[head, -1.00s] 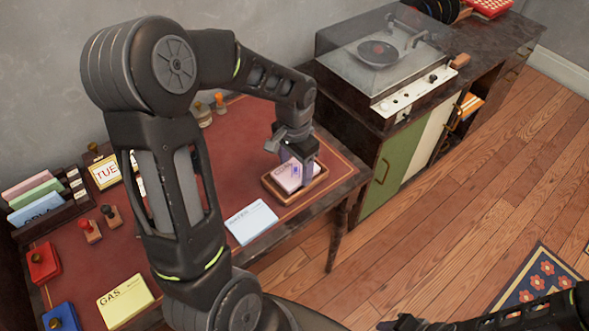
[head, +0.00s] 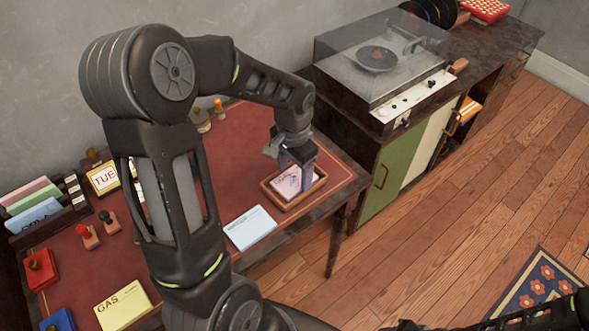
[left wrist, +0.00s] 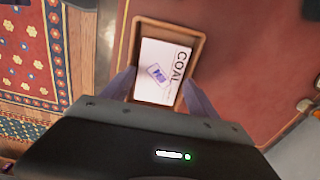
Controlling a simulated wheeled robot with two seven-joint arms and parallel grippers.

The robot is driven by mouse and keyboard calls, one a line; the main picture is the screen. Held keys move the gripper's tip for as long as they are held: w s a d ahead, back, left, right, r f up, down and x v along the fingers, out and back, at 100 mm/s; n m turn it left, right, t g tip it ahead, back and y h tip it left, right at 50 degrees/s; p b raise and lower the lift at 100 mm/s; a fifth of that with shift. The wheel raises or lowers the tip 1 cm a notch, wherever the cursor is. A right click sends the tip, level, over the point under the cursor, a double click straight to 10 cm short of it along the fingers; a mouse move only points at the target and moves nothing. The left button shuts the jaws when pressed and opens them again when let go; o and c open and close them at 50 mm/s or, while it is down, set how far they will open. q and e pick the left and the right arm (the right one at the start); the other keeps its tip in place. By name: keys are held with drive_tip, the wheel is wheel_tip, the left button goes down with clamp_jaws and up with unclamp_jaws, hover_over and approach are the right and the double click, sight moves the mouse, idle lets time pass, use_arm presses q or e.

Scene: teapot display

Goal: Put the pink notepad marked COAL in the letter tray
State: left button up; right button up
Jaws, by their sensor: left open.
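The pale pink notepad marked COAL (head: 287,183) lies in the wooden letter tray (head: 296,205) at the right end of the desk. In the left wrist view the notepad (left wrist: 158,68) lies flat inside the rim of the tray (left wrist: 190,30), its lettering along the right side. My left gripper (head: 294,181) is open and points down over the tray. Its fingers are on either side of the notepad, with gaps visible in the left wrist view. My right arm shows only as a dark part at the lower right; its jaws cannot be made out.
A pale blue notepad (head: 250,227) lies left of the tray near the desk's front edge. A yellow GAS notepad (head: 123,304), stamps (head: 86,235) and a card rack (head: 45,214) stand farther left. A record player cabinet (head: 375,75) stands right of the desk.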

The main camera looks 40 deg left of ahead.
sight(294, 181)
use_arm(q)
drive_tip(key=shift+w+d+r, duration=0.1)
drive_tip(key=shift+w+r, duration=0.05)
drive_tip(key=shift+r, duration=0.55)
wheel_tip(294, 181, up, 9)
drive_tip(key=shift+s+p, duration=0.25)
drive_tip(key=shift+p, duration=0.1)
